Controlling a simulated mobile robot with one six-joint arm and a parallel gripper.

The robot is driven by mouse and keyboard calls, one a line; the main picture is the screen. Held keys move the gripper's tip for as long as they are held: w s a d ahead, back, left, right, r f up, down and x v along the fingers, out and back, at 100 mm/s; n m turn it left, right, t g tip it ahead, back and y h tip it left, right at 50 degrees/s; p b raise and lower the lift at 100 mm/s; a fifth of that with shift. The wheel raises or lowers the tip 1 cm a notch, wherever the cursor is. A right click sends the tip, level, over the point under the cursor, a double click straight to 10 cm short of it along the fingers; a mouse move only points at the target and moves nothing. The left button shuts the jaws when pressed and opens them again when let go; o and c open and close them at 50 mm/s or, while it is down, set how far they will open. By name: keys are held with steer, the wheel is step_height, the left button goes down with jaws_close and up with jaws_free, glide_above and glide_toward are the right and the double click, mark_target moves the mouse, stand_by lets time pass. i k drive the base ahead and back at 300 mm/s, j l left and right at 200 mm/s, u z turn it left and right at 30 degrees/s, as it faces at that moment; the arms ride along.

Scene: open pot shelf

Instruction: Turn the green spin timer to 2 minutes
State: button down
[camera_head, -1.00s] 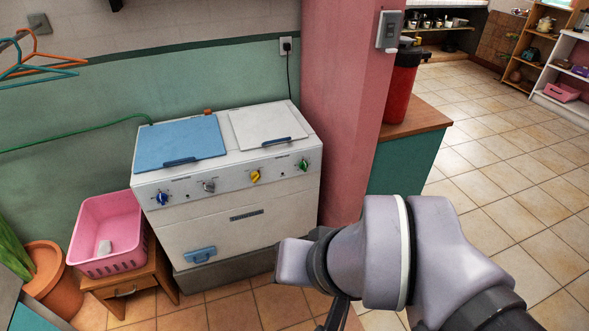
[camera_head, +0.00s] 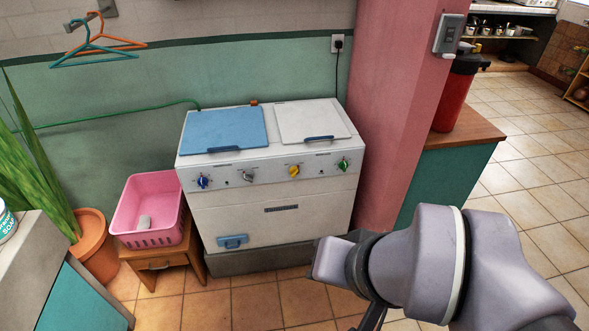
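The green spin timer (camera_head: 343,165) is a small knob at the right end of the front panel of a white twin-tub washer (camera_head: 272,195). The panel also has a blue knob (camera_head: 203,181), a grey knob (camera_head: 248,176) and a yellow knob (camera_head: 294,170). The timer's dial marks are too small to read. My arm fills the lower right, in front of the washer and below the timer. My gripper is at best partly visible at the bottom edge, and its fingertips are hidden, so its opening does not show. Nothing touches the timer.
A pink basket (camera_head: 148,208) sits on a small wooden stool (camera_head: 160,256) left of the washer. A pink pillar (camera_head: 403,110) and a teal counter (camera_head: 440,185) with a red container (camera_head: 455,95) stand to the right. Tiled floor (camera_head: 240,305) lies clear in front.

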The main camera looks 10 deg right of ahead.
mark_target(344, 164)
steer(key=i+z, duration=0.2)
steer(key=z, duration=0.2)
steer(key=i+z, duration=0.25)
steer(key=z, duration=0.2)
steer(key=i+j+z, duration=0.15)
steer(key=z, duration=0.25)
steer(key=i+j+z, duration=0.2)
steer(key=z, duration=0.2)
